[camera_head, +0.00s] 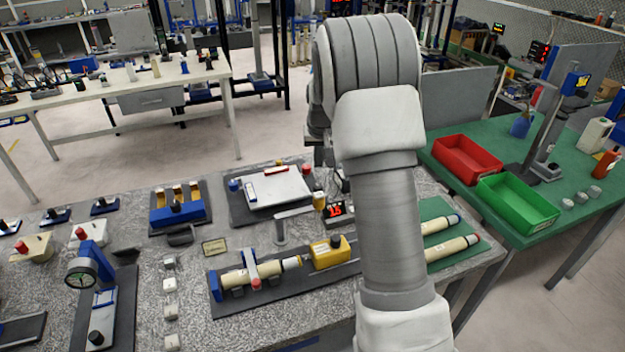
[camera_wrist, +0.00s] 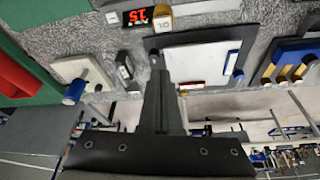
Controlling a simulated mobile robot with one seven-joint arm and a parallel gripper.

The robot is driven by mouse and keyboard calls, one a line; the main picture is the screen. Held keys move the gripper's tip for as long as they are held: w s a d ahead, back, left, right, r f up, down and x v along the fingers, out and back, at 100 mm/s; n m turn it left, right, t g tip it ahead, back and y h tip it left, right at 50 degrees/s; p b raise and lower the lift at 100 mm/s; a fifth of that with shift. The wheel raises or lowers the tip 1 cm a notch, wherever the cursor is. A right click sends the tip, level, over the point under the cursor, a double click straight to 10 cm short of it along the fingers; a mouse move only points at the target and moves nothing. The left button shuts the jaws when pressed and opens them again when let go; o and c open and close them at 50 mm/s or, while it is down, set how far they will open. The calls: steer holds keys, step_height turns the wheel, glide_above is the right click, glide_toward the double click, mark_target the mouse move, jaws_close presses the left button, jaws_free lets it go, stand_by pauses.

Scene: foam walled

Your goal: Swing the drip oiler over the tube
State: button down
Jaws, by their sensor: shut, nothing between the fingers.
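The drip oiler (camera_head: 319,200) is a small yellow cup at the end of a grey swing arm, whose post (camera_head: 280,232) stands behind the tube. The oiler, marked OIL, also shows at the top edge of the wrist view (camera_wrist: 163,17). The cream tube (camera_head: 262,272) lies in a dark fixture under a blue and white clamp. The oiler is behind and right of the tube, not above it. My gripper (camera_wrist: 157,62) is shut and empty, and in the wrist view its tips are apart from the oiler. My arm hides the gripper in the head view.
A red-digit display (camera_head: 338,212) stands beside the oiler. A dark tray with a white plate (camera_head: 276,188) is behind it. A yellow block (camera_head: 330,252) sits right of the tube, and spare tubes (camera_head: 452,247) lie on a green mat farther right.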

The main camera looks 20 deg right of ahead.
steer(key=shift+w+d+f, duration=0.15)
steer(key=shift+w+f, duration=0.15)
steer(key=shift+w, duration=0.2)
step_height(320, 180, down, 9)
steer(key=p, duration=0.2)
steer(key=shift+s+f+p, duration=0.2)
steer(key=shift+s+p, duration=0.15)
steer(key=shift+p, duration=0.05)
stand_by(0.3)
stand_by(0.4)
